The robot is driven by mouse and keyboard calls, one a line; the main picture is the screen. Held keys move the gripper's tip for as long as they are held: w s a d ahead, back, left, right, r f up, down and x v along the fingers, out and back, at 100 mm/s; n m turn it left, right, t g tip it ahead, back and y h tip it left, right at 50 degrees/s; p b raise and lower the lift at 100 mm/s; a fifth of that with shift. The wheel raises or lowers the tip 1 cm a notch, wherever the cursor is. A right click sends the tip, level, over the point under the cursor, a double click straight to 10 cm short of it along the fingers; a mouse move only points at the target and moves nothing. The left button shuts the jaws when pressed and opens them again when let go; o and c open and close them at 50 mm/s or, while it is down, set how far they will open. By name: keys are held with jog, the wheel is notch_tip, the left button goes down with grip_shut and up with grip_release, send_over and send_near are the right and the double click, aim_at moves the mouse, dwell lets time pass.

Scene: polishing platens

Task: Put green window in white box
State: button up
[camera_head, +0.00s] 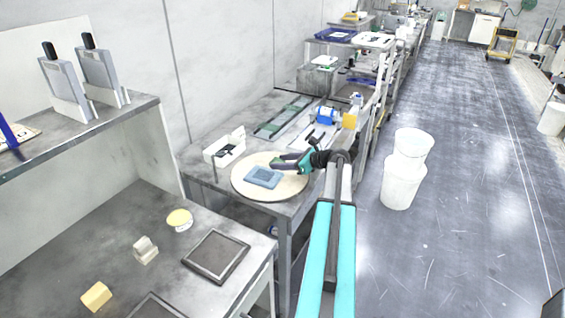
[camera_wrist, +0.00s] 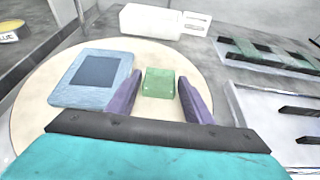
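The small green window (camera_wrist: 159,84) lies on the round cream platen (camera_wrist: 40,110), between and just ahead of the fingers in the wrist view. My gripper (camera_wrist: 160,79) is open, with a visible gap between the green piece and each purple finger. In the head view my gripper (camera_head: 284,163) is low over the right part of the platen (camera_head: 242,188). The green piece is too small there to make out clearly. The white box (camera_head: 224,149) stands at the platen's back left edge; it also shows at the top of the wrist view (camera_wrist: 150,22).
A blue framed plate (camera_head: 262,177) lies on the platen left of my gripper. Behind are green-and-white rails (camera_head: 285,116) and a blue device (camera_head: 324,116). A front bench holds a dark framed plate (camera_head: 215,257). White buckets (camera_head: 402,185) stand on the floor at right.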

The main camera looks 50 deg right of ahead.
jog(key=shift+r, duration=0.1)
jog(key=b+v, duration=0.3)
jog(key=v, duration=0.9)
jog(key=shift+r, duration=0.1)
dwell(0.7)
